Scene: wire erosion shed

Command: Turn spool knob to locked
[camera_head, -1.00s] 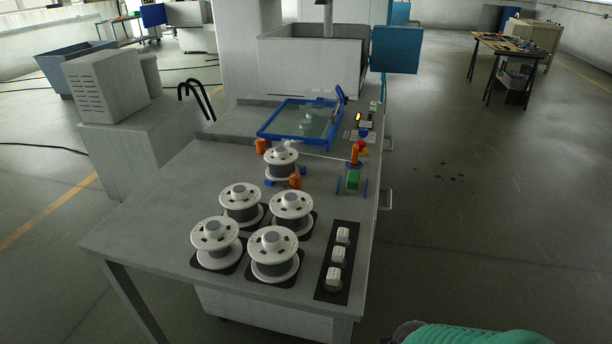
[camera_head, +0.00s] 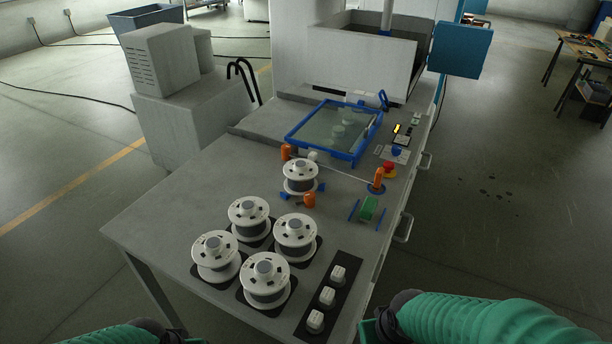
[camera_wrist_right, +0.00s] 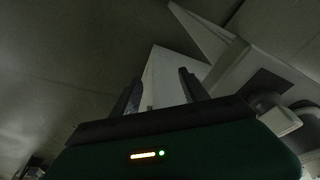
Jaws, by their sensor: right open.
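One spool (camera_head: 300,176) stands apart from the others, between blue brackets and orange posts, with a white hub on top. I cannot tell which part is the spool knob or whether it is locked; an orange upright piece (camera_head: 378,180) stands to its right. My right gripper (camera_wrist_right: 160,88) is open and empty in the wrist view, its two dark fingers apart. In the head view my right arm comes in at the lower right, close to the bench's front right corner, well short of the spool. My left arm shows at the bottom left edge; its fingers are hidden.
Several spools (camera_head: 265,278) stand on black pads at the front of the bench. A green block (camera_head: 369,208), a red button (camera_head: 390,169) and a blue-framed tray (camera_head: 352,153) lie farther back.

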